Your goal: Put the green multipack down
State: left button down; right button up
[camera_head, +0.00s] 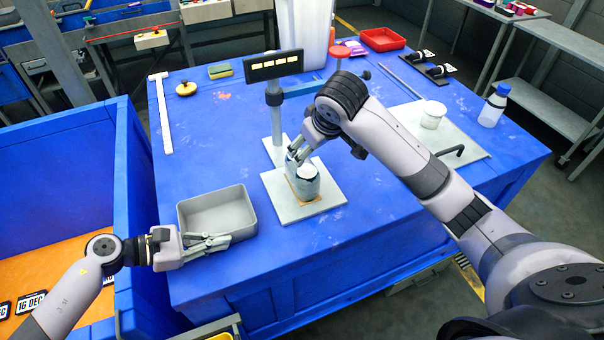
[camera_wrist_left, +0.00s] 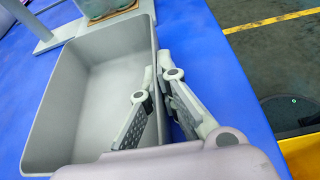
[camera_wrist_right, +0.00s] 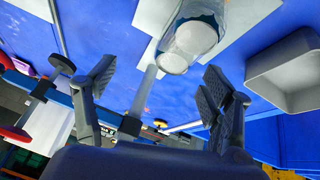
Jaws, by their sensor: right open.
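The green multipack (camera_head: 304,184), a pale greenish clear pack with white round lids, stands on a small brown patch on the grey plate (camera_head: 272,203) at the table's middle. It also shows in the right wrist view (camera_wrist_right: 193,38) and, cut off, in the left wrist view (camera_wrist_left: 98,8). My right gripper (camera_head: 297,158) is open beside the pack's top on its far side; the right wrist view shows its fingers spread and empty.
A post with a dark display (camera_head: 273,66) stands behind the plate. At the right are a white tub (camera_head: 432,116) on a board and a blue-capped bottle (camera_head: 493,106). A blue bin (camera_head: 132,190) borders the left. The table's front right is clear.

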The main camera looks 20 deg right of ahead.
aim_at(305, 163)
jog(key=m, duration=0.1)
jog(key=s+a+m+g, duration=0.1)
jog(key=shift+a+r+m+y, duration=0.25)
jog(key=shift+r+m+y, duration=0.05)
jog(key=shift+r, duration=0.1)
jog(key=shift+a+f+g, duration=0.1)
jog(key=shift+f+g, duration=0.1)
jog(key=shift+g, duration=0.1)
jog(key=x, duration=0.6)
jog(key=shift+a+x, duration=0.2)
jog(key=shift+x, duration=2.6)
jog(key=shift+w+r, duration=0.1)
jog(key=shift+w, duration=0.05)
jog(key=shift+f, duration=0.25)
jog(key=shift+c, duration=0.5)
jog(key=c, duration=1.6)
jog(key=shift+r, duration=0.2)
grip_shut()
